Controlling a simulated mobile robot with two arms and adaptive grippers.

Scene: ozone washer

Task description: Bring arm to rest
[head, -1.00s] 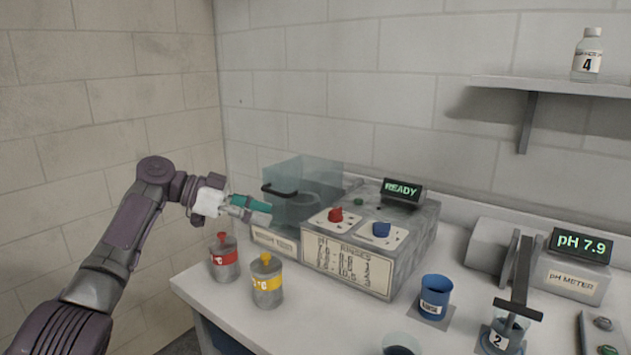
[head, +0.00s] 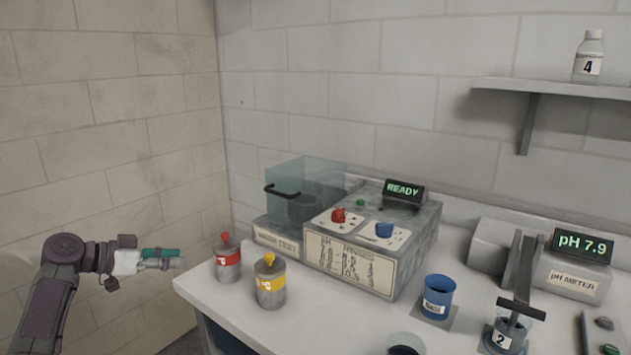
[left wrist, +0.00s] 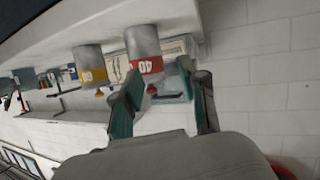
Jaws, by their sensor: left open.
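My left gripper (head: 162,259) is in the head view at the left, off the bench's left edge and apart from everything. It is open and empty; its two fingers (left wrist: 160,105) also show spread in the left wrist view. To its right on the bench are a grey canister with a red band (head: 228,262) and one with a yellow band (head: 270,286). Both canisters also show in the left wrist view, the red-banded one (left wrist: 143,48) and the yellow-banded one (left wrist: 88,62). My right gripper is not in view.
The ozone washer (head: 385,275) has a clear closed-looking chamber (head: 300,195), red and blue knobs and a READY display (head: 404,190). A blue cup (head: 438,297), beaker 2 (head: 502,338) and a pH meter (head: 572,280) stand to the right. Bottle 4 (head: 588,62) is on the shelf. Free room surrounds my left gripper.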

